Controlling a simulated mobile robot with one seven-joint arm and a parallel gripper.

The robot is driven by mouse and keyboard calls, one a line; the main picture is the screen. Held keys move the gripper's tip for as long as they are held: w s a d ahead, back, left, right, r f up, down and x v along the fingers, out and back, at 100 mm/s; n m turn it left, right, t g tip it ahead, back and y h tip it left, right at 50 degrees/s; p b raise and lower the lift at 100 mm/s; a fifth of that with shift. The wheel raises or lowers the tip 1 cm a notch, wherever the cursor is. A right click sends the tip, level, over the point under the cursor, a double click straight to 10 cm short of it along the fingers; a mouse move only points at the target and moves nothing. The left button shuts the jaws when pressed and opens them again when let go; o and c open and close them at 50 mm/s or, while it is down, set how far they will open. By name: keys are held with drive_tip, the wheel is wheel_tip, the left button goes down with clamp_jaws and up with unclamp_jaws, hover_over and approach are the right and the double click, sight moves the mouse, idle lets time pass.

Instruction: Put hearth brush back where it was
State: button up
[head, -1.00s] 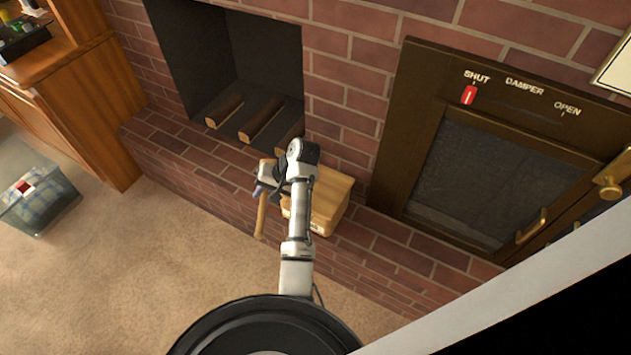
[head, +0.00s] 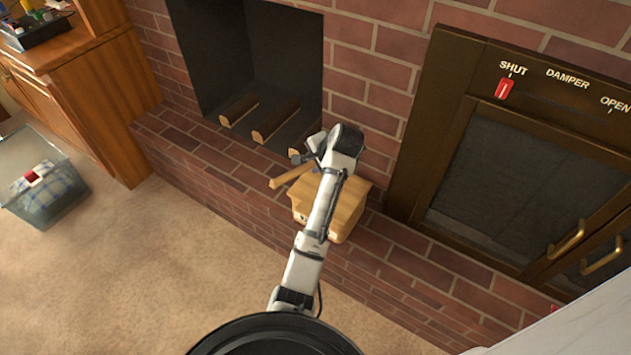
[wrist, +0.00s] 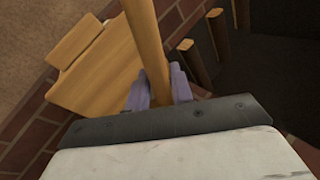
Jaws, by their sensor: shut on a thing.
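The hearth brush shows as a pale wooden handle (wrist: 145,38), which runs up between my gripper's fingers in the wrist view. My gripper (wrist: 158,88) is shut on this handle with its purple fingers. In the head view the handle (head: 290,177) sticks out to the left of my wrist, above the hearth beside a wooden box (head: 345,215). My arm partly covers the gripper there. I cannot make out the bristle end. The box also shows below the handle in the wrist view (wrist: 92,72).
A brick hearth ledge (head: 235,185) runs along the wall. Several logs (head: 275,120) lie in the dark firebox. A brass-framed damper door (head: 490,180) stands at right. A wooden cabinet (head: 110,90) and a clear bin (head: 50,195) are at left. The carpet (head: 170,270) is clear.

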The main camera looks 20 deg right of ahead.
wheel_tip(320, 180, down, 8)
drive_tip(key=shift+f, duration=0.1)
idle(0.4)
drive_tip(key=o, duration=1)
drive_tip(key=shift+f, duration=0.1)
drive_tip(key=shift+c, duration=0.2)
